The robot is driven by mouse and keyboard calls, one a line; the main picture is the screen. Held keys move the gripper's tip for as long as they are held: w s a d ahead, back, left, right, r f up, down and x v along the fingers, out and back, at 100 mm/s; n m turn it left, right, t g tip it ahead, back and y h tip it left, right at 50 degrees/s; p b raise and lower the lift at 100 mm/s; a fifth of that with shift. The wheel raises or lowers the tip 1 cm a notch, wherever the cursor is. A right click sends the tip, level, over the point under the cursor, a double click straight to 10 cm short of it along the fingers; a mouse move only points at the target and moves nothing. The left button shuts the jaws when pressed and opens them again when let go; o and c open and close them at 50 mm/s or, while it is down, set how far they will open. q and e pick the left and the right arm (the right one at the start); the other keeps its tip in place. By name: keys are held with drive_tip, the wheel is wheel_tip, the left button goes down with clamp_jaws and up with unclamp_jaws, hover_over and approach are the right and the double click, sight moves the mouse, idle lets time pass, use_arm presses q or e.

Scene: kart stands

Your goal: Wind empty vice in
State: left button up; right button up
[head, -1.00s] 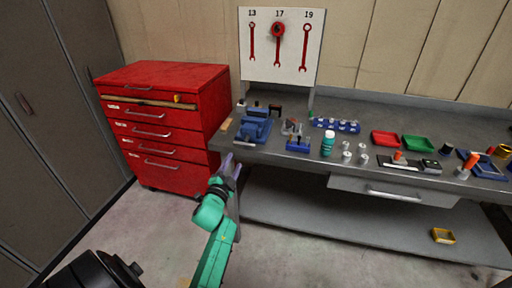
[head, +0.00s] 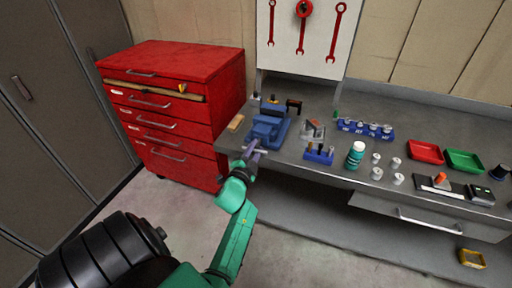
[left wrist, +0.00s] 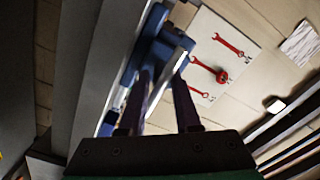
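The blue vice (head: 268,128) stands at the left front corner of the grey bench. A pale handle bar shows at its front, by my left gripper (head: 254,151). The left gripper's purple fingers reach up to the vice's front from below. In the left wrist view the two fingers (left wrist: 164,76) stand apart, with a bright metal bar (left wrist: 171,78) of the vice seen between them. I cannot tell whether the fingers touch it. The blue vice body (left wrist: 150,48) is just beyond. The jaw gap is too small to judge. My right gripper is not in view.
A red drawer cabinet (head: 172,110) stands left of the bench (head: 330,185). Right of the vice are a blue tool holder (head: 318,154), a teal bottle (head: 355,155), several small metal cylinders and red (head: 425,151) and green (head: 464,161) trays. A wrench board (head: 302,45) is behind.

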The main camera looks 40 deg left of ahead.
use_arm(q)
drive_tip(key=shift+r, duration=0.1)
clamp_jaws()
drive_tip(key=shift+a, duration=0.1)
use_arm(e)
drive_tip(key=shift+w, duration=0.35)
